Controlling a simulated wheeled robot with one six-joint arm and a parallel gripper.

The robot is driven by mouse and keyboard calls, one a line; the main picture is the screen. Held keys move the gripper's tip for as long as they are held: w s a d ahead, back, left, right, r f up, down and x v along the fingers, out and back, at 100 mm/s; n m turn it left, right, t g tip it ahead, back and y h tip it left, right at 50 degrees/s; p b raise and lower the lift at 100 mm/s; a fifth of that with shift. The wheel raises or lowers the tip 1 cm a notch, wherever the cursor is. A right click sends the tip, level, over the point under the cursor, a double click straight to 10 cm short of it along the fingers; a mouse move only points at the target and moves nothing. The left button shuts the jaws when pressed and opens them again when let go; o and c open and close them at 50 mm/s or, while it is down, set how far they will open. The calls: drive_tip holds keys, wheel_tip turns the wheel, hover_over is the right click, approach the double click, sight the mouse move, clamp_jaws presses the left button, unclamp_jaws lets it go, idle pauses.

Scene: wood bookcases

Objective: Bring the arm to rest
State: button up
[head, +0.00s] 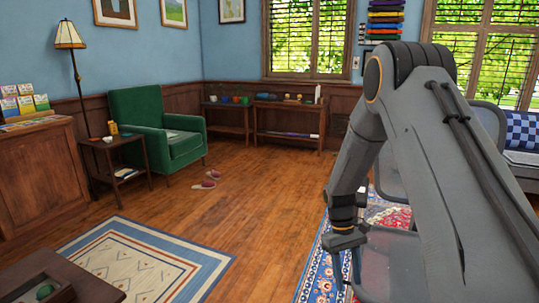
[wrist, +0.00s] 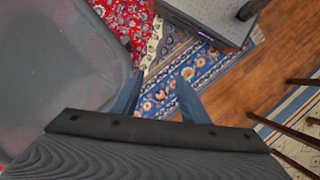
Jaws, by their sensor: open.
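My gripper (wrist: 160,80) shows in the wrist view with its two fingers apart and nothing between them. It points down over a blue and red patterned rug (wrist: 210,66). In the head view my arm fills the right side. It is bent at a high elbow, and the forearm hangs down to my gripper (head: 348,282), which is above the same rug (head: 325,258). Part of the gripper and what lies behind the arm are hidden.
A cream and blue rug (head: 135,262) lies on open wood floor (head: 250,200). A dark table (head: 95,285) is at the near left. A blue checkered cushion (head: 520,130) shows behind my arm.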

drive_tip(key=s+a+r+m+t, duration=0.1)
drive_tip(key=s+a+r, duration=0.1)
drive_tip(key=s+r, duration=0.35)
drive_tip(key=s+a+r+t+y, duration=0.1)
drive_tip(key=s+a+r, duration=0.1)
drive_tip(key=s+r, duration=0.35)
drive_tip(key=s+a+r+m+t, duration=0.1)
drive_tip(key=s+a+r, duration=0.2)
drive_tip(key=r, duration=0.5)
drive_tip(key=s+a+r+m+y, duration=0.1)
drive_tip(key=s+r, duration=0.2)
drive_tip(key=s, duration=0.7)
drive_tip(key=d+r+m+p, duration=0.1)
drive_tip(key=d+r+p, duration=0.3)
drive_tip(key=p, duration=0.8)
wheel_tip(320, 180, up, 2)
drive_tip(key=shift+s+t, duration=0.15)
drive_tip(key=shift+t, duration=0.25)
drive_tip(key=shift+a, duration=0.1)
